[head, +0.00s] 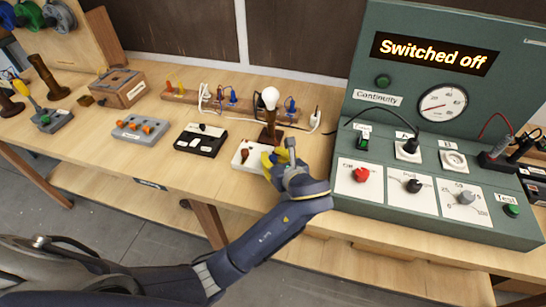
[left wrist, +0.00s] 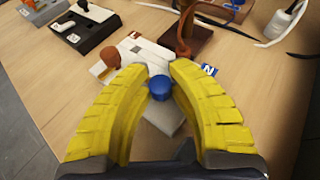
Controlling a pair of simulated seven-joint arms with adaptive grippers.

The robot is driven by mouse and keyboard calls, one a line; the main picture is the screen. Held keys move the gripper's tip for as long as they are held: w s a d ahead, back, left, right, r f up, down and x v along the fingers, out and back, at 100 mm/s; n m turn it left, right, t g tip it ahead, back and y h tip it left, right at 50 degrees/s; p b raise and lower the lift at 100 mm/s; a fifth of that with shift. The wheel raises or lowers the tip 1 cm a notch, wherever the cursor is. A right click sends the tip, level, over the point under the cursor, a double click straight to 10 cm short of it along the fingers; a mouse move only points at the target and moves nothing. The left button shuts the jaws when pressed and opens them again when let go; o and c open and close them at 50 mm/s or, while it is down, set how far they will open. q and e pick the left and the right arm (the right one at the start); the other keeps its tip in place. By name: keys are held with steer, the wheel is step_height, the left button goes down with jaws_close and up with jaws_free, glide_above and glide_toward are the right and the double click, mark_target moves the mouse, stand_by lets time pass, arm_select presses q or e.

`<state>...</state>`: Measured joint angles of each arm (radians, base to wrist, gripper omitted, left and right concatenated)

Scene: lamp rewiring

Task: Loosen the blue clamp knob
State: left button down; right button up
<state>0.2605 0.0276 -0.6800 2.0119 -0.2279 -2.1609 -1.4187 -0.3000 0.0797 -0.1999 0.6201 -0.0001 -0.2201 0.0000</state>
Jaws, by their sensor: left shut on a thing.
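The blue clamp knob (left wrist: 159,87) sits on a small white and grey clamp block (left wrist: 157,55) in the left wrist view. My left gripper (left wrist: 158,76) has its yellow fingers on either side of the knob and is shut on it. In the head view the left gripper (head: 274,160) reaches the white base (head: 246,153) in front of the lamp, and largely hides the knob. A brown knob (left wrist: 110,57) stands on the same block. My right gripper is in neither view.
The lamp with its white bulb (head: 270,99) stands just behind my gripper. A green test panel (head: 440,219) is close on the right. A black switch box (head: 201,139) and a grey box with orange knobs (head: 141,129) are left. White cables lie behind.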

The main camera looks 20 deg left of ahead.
arm_select(q)
steer(key=c, duration=1.2)
jaws_free()
steer(key=shift+v, duration=3.7)
